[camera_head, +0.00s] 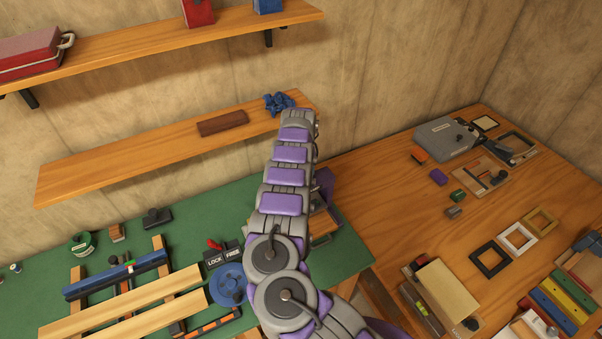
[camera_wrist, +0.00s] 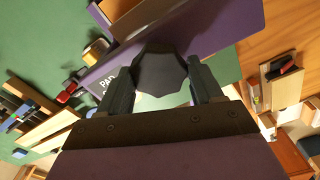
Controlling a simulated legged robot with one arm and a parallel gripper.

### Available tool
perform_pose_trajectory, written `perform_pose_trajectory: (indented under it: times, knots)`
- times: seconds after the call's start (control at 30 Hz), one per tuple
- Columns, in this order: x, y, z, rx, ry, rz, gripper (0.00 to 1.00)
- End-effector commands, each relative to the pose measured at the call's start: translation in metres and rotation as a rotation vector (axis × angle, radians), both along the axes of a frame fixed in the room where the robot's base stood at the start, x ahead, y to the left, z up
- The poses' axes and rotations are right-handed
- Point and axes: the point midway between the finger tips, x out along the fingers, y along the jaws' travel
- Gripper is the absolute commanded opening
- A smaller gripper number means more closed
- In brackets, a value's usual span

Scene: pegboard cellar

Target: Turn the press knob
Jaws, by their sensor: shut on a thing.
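The press knob (camera_wrist: 160,80), dark and many-sided, sits between the two dark fingers of my gripper (camera_wrist: 160,70) in the wrist view. The fingers bear on its left and right sides. A purple body (camera_wrist: 225,30) lies just beyond the knob. A pale label (camera_wrist: 106,84) with partly hidden letters shows beside the left finger. In the head view my arm covers the knob and the fingers. Only a purple piece (camera_head: 325,181) and part of a wooden tray (camera_head: 323,222) show beside the arm; I cannot tell what the purple piece belongs to.
A green bench mat (camera_head: 130,228) holds a blue wheel (camera_head: 228,284), a LOCK/FREE plate (camera_head: 222,257) and wooden rails (camera_head: 120,315). A wooden shelf (camera_head: 110,164) hangs above. The wooden table (camera_head: 400,200) at right bears frames, a grey box (camera_head: 445,138) and small blocks.

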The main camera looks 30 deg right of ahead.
Motion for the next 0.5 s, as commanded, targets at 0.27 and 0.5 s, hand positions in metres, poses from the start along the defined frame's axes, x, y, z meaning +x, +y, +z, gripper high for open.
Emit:
perform_pose_trajectory:
  times: [0.27,0.5]
  knots:
    - [0.0015,0.0004,0.0015,-0.001,-0.006,0.002,0.86]
    - [0.0001,0.0002,0.0008,0.0,-0.003,0.001,0.91]
